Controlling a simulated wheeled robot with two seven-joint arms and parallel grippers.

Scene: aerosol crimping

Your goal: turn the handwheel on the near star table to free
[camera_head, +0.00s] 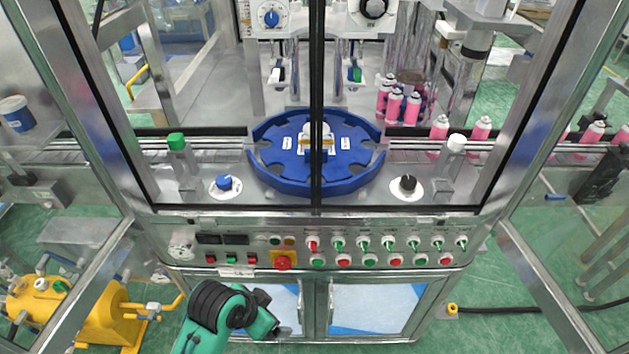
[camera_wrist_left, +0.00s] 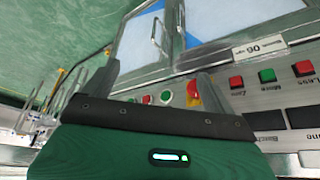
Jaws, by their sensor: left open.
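The round blue star table (camera_head: 268,172) sits behind the front frame of the machine, with several notches and white labels. A white fitting (camera_head: 303,142) stands at its centre, partly hidden by a dark vertical frame bar; I cannot tell its setting. A blue knob (camera_head: 224,182) on a white disc is left of the table and a black knob (camera_head: 407,184) is right of it. My left gripper (camera_head: 280,316) is low in front of the cabinet, below the button panel and apart from the table. In the left wrist view its fingers (camera_wrist_left: 152,82) are apart and empty. My right gripper is not in view.
The front panel (camera_head: 200,256) carries several buttons, switches and a red emergency stop (camera_head: 283,263). Glass doors stand open on both sides. Pink cans (camera_head: 411,108) stand at the back right of the star table. Yellow equipment (camera_head: 100,308) is at the lower left.

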